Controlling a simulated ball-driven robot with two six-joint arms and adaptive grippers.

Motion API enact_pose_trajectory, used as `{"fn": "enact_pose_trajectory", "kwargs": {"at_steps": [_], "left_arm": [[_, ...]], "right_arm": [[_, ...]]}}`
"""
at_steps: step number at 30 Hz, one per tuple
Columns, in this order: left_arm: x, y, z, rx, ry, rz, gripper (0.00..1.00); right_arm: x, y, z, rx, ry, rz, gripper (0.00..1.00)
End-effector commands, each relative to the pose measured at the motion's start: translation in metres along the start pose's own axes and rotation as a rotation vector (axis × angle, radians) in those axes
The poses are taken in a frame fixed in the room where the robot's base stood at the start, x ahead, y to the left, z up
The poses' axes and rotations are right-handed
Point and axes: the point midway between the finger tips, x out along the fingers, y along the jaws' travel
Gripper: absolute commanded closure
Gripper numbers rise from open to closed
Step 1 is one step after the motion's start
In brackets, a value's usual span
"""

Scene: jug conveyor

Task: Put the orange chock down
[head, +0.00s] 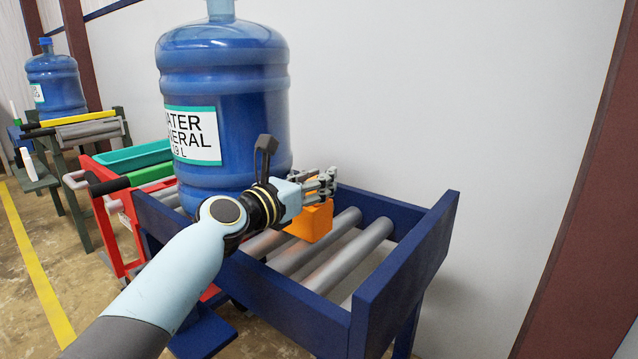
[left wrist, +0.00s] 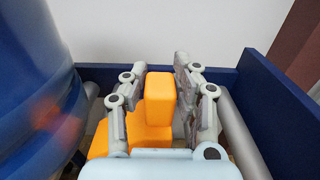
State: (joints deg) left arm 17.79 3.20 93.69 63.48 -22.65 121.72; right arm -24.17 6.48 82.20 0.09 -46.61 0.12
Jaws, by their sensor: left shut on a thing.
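The orange chock (head: 312,222) is at the rollers of the blue conveyor, just right of the big blue water jug (head: 222,100). My left gripper (head: 322,186) is shut on it from above. In the left wrist view the chock (left wrist: 158,100) has a raised block between the two fingers of my left gripper (left wrist: 160,90) and a lower part reaching left toward the jug (left wrist: 35,90). I cannot tell whether the chock touches the rollers or the jug. My right gripper is in neither view.
The conveyor's grey rollers (head: 345,257) are bare right of the chock, up to the blue end board (head: 405,265). A red cart (head: 112,225) with a green tray stands at left. Another jug (head: 55,85) stands on a far stand. A white wall is behind.

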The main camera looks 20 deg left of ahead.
Motion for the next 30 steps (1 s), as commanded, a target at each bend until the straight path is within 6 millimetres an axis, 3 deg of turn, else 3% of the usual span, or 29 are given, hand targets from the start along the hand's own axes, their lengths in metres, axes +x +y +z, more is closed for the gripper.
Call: {"fn": "enact_pose_trajectory", "kwargs": {"at_steps": [8,9,13,24,30], "left_arm": [[0.000,0.000,-0.002,-0.001,-0.002,0.000,1.00],[0.000,0.000,-0.002,-0.001,0.000,0.000,0.68],[0.000,0.000,-0.002,-0.001,0.000,0.000,0.51],[0.000,0.000,0.002,0.001,-0.001,0.000,0.49],[-0.037,0.000,0.002,0.003,0.002,0.000,0.49]], "right_arm": [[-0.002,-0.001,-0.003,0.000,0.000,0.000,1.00],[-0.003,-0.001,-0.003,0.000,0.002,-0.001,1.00],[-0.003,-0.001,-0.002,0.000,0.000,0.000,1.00],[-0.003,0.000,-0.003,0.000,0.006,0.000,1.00],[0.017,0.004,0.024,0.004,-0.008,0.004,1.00]]}}
